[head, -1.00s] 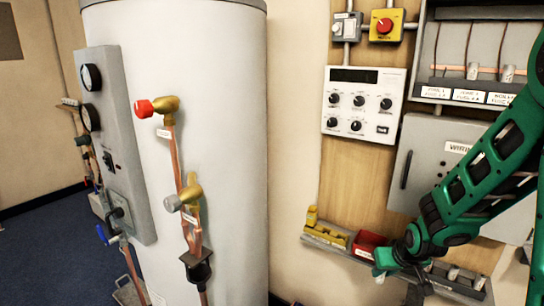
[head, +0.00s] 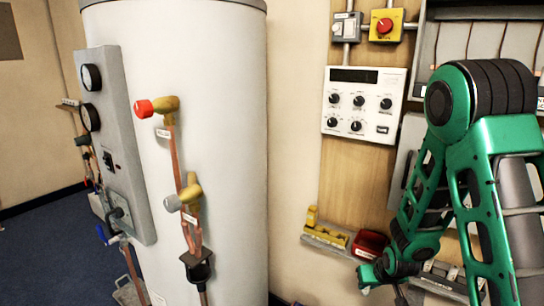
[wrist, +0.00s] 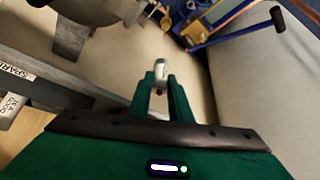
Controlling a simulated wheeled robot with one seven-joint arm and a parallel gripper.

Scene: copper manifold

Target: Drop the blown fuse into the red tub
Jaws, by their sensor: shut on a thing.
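The red tub (head: 369,246) sits on the narrow wall shelf in the head view, right of a yellow holder. My gripper (head: 366,277) is just below and in front of the tub, partly hidden by my green arm. In the wrist view my gripper (wrist: 160,92) is shut on a small fuse (wrist: 161,70) with a silvery end cap and a small red mark, which stands out between the fingertips. The fuse is too small to make out in the head view.
The shelf (head: 322,241) carries a yellow holder (head: 334,236) left of the tub. The large white tank (head: 230,150) with copper pipes stands to the left.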

